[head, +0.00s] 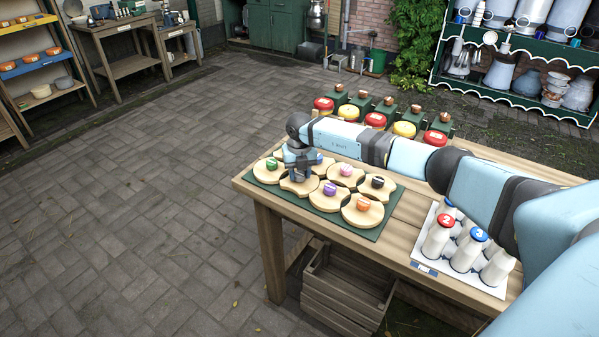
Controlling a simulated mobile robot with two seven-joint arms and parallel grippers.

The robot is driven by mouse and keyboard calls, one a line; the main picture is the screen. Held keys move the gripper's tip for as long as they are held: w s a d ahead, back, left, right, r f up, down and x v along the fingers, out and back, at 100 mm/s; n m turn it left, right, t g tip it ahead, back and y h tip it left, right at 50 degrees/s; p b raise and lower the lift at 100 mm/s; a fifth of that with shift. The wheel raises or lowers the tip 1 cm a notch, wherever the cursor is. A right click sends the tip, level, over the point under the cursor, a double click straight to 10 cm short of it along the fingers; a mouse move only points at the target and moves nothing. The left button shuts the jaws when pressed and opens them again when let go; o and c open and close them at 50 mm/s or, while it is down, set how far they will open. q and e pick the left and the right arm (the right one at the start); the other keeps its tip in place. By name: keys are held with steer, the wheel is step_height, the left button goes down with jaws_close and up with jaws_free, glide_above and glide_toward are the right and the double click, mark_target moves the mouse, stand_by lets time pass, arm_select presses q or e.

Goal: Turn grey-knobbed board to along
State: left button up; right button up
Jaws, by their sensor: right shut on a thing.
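Several round wooden boards with coloured knobs lie in two rows on a green mat (370,233) at the table's left end. My right gripper (300,177) points down over a front-row board (299,188), shut on its knob. The gripper hides that knob, so its colour does not show; I take this for the grey-knobbed board, as no clearly grey knob shows elsewhere. Around it are boards with a green knob (271,164), a purple knob (330,189), a pink knob (345,169), a dark knob (378,182) and an orange knob (363,203). My left gripper is not in view.
Neighbouring boards lie very close around the gripper. Red and yellow cheeses (375,120) with green blocks line the table's back edge. White bottles with numbered caps (466,250) stand on a white tray (425,268) at the right. A wooden crate (345,290) is below the table.

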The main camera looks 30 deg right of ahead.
mark_target(299, 174)
steer(key=o, duration=0.9)
steer(key=shift+r, duration=0.1)
step_height(299, 174, up, 14)
steer(key=shift+f+b, duration=0.15)
steer(key=shift+b, duration=0.25)
